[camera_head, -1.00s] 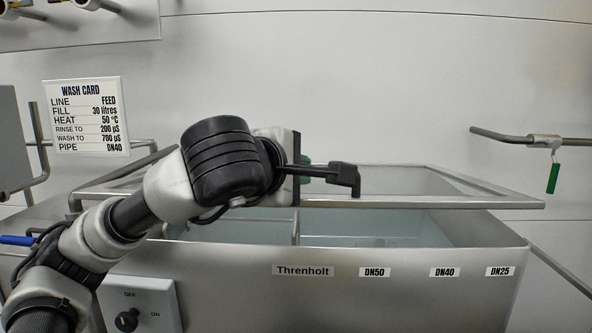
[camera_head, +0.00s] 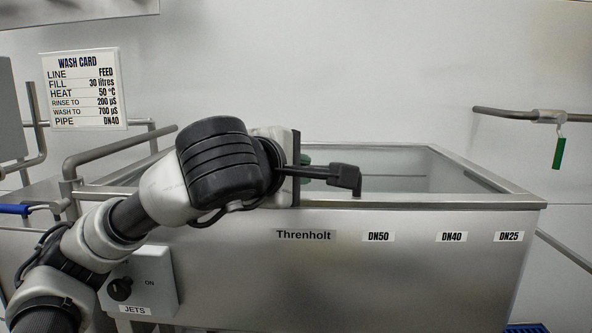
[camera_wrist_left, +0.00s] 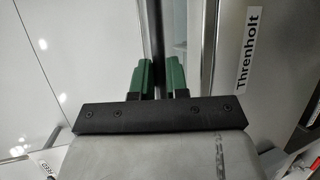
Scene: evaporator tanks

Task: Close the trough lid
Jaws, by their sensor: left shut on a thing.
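The steel trough (camera_head: 400,275) bears the label Threnholt. My right gripper is not in view.
A jets switch box (camera_head: 146,280) is at the trough's front left. A bent pipe rail (camera_head: 110,150) stands at the left, below the wash card (camera_head: 83,90). A wall pipe (camera_head: 520,115) with a green tag (camera_head: 558,153) is at the right.

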